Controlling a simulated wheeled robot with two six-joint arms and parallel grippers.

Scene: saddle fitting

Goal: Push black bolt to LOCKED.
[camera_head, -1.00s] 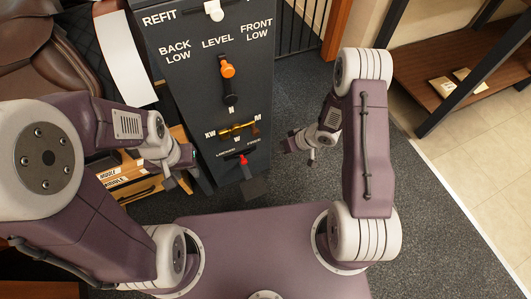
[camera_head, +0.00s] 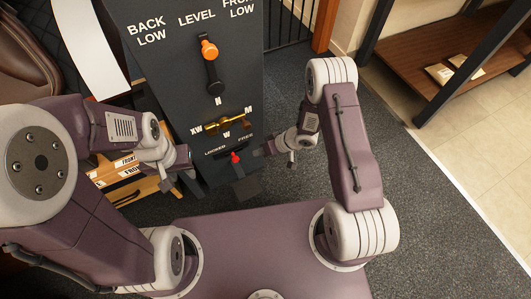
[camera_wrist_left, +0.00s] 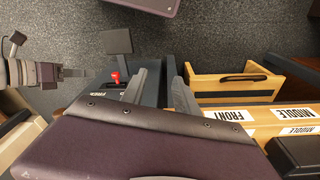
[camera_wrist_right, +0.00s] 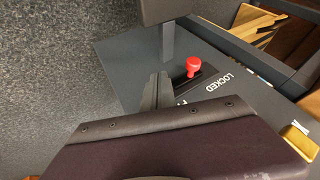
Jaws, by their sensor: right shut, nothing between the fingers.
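The black bolt's red knob (camera_head: 235,157) stands up from a dark slot low on the dark panel, between the words LOCKED and FREE. In the right wrist view the red knob (camera_wrist_right: 193,66) is just right of and beyond my right fingertips, with LOCKED on its far side. My right gripper (camera_head: 260,152) is shut and empty, on the FREE side of the knob, with a small gap seen between them. My left gripper (camera_head: 177,186) is open and empty, left of the panel; its parted fingers (camera_wrist_left: 160,82) show in the left wrist view. The bolt's black body is hard to make out.
Above the slot are a brass lever (camera_head: 227,122) marked XW, W, M and an orange-knobbed lever (camera_head: 209,50) under LEVEL. A dark block (camera_head: 246,188) juts out below the slot. Wooden drawers (camera_wrist_left: 230,80) stand left of the panel. Carpet (camera_head: 290,190) is clear on the right.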

